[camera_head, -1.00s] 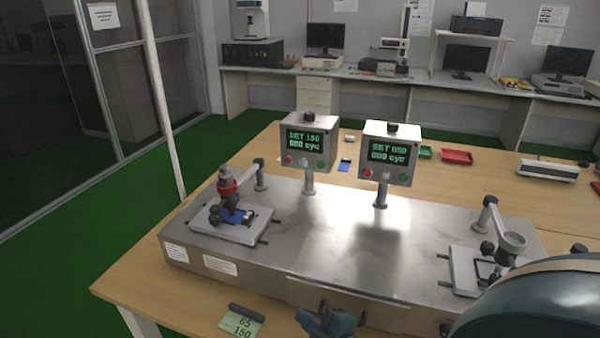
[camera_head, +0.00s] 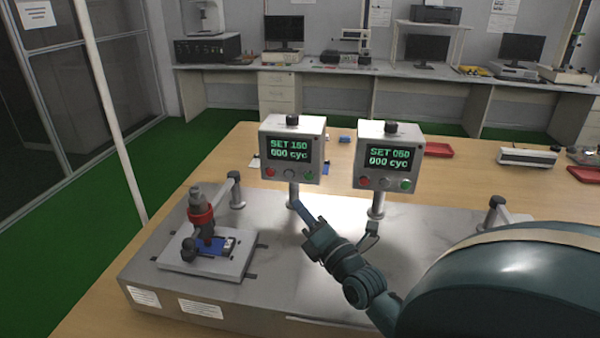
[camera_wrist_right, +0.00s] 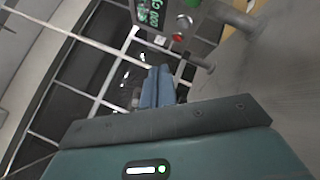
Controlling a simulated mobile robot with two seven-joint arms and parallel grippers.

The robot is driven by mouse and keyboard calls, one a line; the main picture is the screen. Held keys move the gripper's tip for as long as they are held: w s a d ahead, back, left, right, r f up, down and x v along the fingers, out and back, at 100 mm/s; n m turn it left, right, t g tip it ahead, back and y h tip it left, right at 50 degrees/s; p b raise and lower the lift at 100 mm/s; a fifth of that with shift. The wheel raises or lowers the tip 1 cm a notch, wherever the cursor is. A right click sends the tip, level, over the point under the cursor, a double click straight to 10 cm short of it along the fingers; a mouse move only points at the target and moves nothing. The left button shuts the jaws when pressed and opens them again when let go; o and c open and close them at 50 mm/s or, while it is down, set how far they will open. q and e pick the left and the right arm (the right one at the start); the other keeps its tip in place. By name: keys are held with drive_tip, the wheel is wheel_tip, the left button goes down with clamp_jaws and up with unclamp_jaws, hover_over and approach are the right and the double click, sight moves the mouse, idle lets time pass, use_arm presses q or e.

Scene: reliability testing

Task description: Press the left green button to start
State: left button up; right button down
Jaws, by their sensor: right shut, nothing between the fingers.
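The left control box (camera_head: 318,150) stands on a post and its screen reads SET 150, 000 cyc. Its green button (camera_head: 308,177) is at the lower right of its face, with a grey knob and a red button (camera_head: 270,172) to the left. My right gripper (camera_head: 298,206) is shut and empty, below the green button in the head view and apart from the box. In the right wrist view, the shut blue fingers (camera_wrist_right: 158,72) point toward a control box, whose green button (camera_wrist_right: 193,3) is cut by the top edge. My left gripper is not in view.
A second control box (camera_head: 389,155) reading SET 050 stands to the right, with its own green button (camera_head: 405,184). A clamp fixture (camera_head: 203,215) holding a blue device stands at the left of the metal base (camera_head: 270,235). My right arm covers the base's right part.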

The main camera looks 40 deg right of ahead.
drive_tip(key=b, duration=0.4)
approach(297, 170)
drive_tip(key=shift+w, duration=1.65)
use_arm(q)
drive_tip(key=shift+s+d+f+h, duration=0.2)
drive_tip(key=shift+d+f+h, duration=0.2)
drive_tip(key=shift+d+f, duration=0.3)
use_arm(e)
drive_tip(key=shift+r, duration=0.35)
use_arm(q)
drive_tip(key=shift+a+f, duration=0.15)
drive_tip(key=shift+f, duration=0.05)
use_arm(e)
drive_tip(key=shift+a, duration=0.1)
drive_tip(key=shift+w+d, duration=0.3)
drive_tip(key=shift+d, duration=0.05)
